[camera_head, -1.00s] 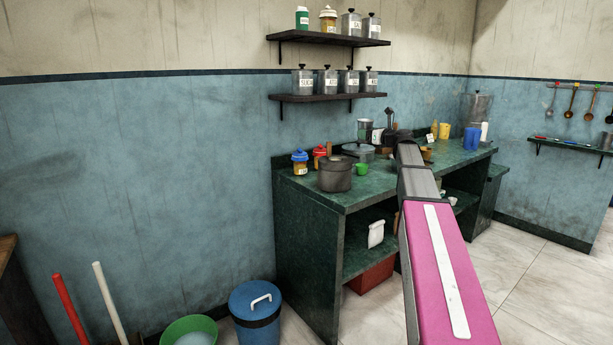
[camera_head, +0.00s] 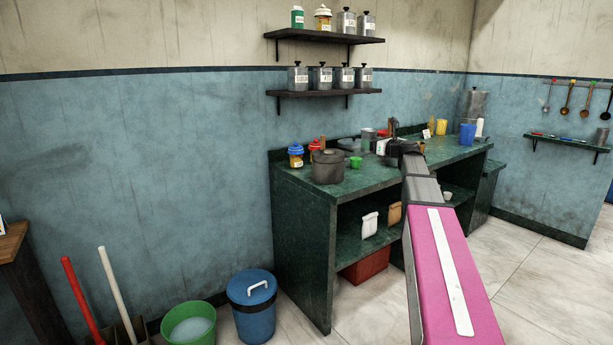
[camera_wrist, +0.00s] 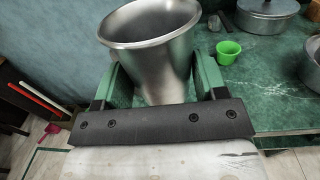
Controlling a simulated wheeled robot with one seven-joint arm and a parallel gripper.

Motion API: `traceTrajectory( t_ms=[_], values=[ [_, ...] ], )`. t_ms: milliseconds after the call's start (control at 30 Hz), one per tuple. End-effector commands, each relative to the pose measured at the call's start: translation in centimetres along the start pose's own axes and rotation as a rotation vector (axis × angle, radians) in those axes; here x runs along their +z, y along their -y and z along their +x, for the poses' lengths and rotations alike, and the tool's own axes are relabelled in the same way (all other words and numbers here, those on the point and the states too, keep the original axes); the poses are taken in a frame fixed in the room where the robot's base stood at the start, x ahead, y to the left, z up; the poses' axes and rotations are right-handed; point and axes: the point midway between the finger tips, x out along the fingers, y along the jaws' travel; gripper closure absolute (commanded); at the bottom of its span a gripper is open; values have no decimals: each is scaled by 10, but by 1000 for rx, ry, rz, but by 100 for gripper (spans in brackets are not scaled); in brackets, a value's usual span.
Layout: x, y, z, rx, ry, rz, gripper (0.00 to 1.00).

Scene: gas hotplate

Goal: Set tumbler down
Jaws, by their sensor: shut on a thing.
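A grey metal tumbler (camera_wrist: 150,38) with a wide flared rim stands out large in the wrist view. My gripper (camera_wrist: 162,82) is shut on it, with a green finger on each side. The tumbler looks roughly upright, slightly tilted in that view. Its lower end is hidden behind the gripper, so I cannot tell whether it touches the counter. In the head view my gripper (camera_head: 386,147) is over the green counter (camera_head: 375,180), and the tumbler (camera_head: 366,136) shows small just left of it.
A small green cup (camera_wrist: 228,50) and a lidded pot (camera_wrist: 266,16) stand on the counter. A dark pot (camera_head: 328,166) and lidded jars (camera_head: 296,156) stand at its left. A blue cup (camera_head: 467,133) and yellow cup (camera_head: 441,127) stand farther right. Bare counter shows around the green cup.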

Motion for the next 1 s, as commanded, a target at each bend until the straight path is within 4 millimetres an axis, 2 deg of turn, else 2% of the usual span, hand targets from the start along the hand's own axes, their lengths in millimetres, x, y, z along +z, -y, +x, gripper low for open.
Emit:
traceTrajectory(
  t_ms=[267,500,700,800,1000],
  values=[
    [-55,-37,-28,49,-1,3,64],
    [-124,-92,-69,119,-1,5,64],
    [-173,-143,-107,178,-1,5,64],
    [-194,-169,-127,207,-1,5,64],
    [-223,-213,-161,251,-1,3,64]
  ],
)
